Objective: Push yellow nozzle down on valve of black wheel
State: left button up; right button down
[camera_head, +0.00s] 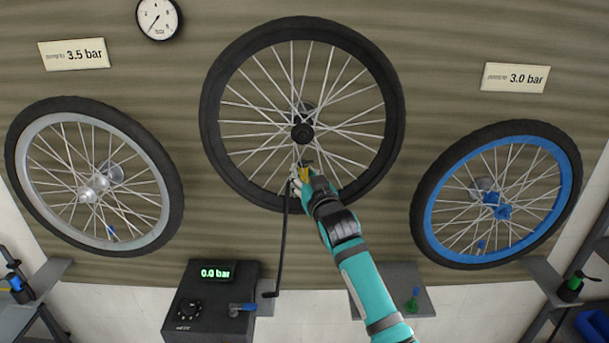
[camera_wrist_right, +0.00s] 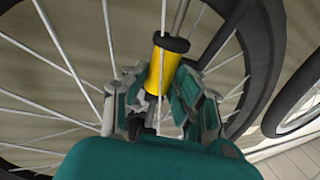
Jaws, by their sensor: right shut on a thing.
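The black wheel (camera_head: 393,115) hangs upright on the wall in the middle, with a black rim and silver spokes. My right gripper (camera_head: 304,178) is at the lower inside of this wheel, shut on the yellow nozzle (camera_wrist_right: 163,70). The nozzle has a black collar at its far end and stands between the two fingers in the right wrist view (camera_wrist_right: 157,98). A thin grey rod or spoke lines up with the collar; I cannot tell whether the valve is inside the nozzle. My left gripper is out of view.
A black pump box (camera_head: 207,287) reading 0.0 bar stands below, with a dark hose (camera_head: 281,250) rising from its side. A grey-rimmed wheel (camera_head: 172,190) hangs left and a blue-rimmed wheel (camera_head: 427,205) right. Shelves (camera_head: 398,275) with other nozzles line the bottom.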

jog(key=c, duration=0.9)
grip_release()
jog(key=shift+s+d+r+p, duration=0.1)
jog(key=shift+s+d+p, duration=0.1)
jog(key=shift+s+p, duration=0.55)
jog(key=shift+p+v, duration=1.25)
jog(key=shift+v, duration=0.55)
jog(key=shift+p+v, duration=1.45)
jog(key=shift+v, duration=1.05)
